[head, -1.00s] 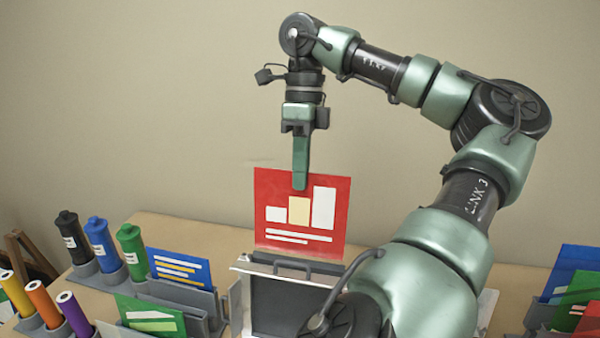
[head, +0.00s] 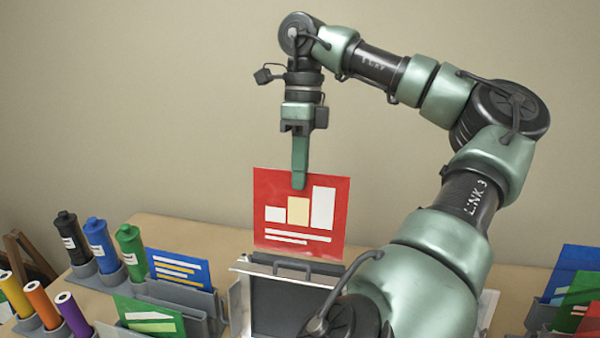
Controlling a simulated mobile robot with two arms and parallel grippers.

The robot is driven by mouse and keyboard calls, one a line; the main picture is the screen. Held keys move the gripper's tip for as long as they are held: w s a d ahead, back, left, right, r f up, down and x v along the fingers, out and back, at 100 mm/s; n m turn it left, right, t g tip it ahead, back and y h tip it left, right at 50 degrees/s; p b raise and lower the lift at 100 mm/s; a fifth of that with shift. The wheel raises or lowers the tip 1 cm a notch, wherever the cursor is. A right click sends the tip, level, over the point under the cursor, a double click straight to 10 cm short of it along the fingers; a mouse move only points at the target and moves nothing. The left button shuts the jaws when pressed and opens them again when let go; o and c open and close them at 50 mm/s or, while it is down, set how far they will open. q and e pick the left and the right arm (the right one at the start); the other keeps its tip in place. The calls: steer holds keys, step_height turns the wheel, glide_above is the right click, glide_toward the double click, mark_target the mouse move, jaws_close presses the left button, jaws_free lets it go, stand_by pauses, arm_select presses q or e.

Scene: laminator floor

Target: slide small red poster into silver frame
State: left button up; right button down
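The small red poster (head: 270,190), with a bar chart and white lines on it, hangs upright from my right gripper (head: 299,184) in the head view. The gripper is shut on the poster's top edge, one finger showing in front of it. The silver frame (head: 238,300) stands on the table directly below, with a dark panel and a handle at its top. The poster's lower edge is just above or behind the frame's top; I cannot tell if they touch. My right arm covers the frame's right part. My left gripper is not in view.
A blue poster (head: 180,266) and a green poster (head: 148,316) stand in grey holders at left. Black, blue and green bottles (head: 130,245) and coloured rolls (head: 42,305) stand beside them. More posters (head: 572,272) stand at the right edge. The table behind the frame is clear.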

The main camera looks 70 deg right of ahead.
mark_target(297, 241)
steer(key=shift+f+b, duration=0.2)
steer(key=shift+b, duration=0.15)
stand_by(0.4)
steer(key=shift+a+f, duration=0.1)
steer(key=shift+a+f+b, duration=0.15)
steer(key=shift+f+b, duration=0.65)
steer(key=shift+b, duration=0.15)
steer(key=shift+a+f+b, duration=0.1)
steer(key=shift+f+b, duration=0.65)
steer(key=shift+b, duration=0.15)
steer(key=shift+f, duration=0.1)
steer(key=f+b, duration=0.3)
steer(key=a+f+b, duration=0.1)
steer(key=f+b, duration=0.3)
steer(key=a+f+b, duration=0.1)
steer(key=f+b, duration=0.2)
steer(key=b, duration=0.1)
steer(key=shift+s+f, duration=0.15)
steer(key=shift+f, duration=0.1)
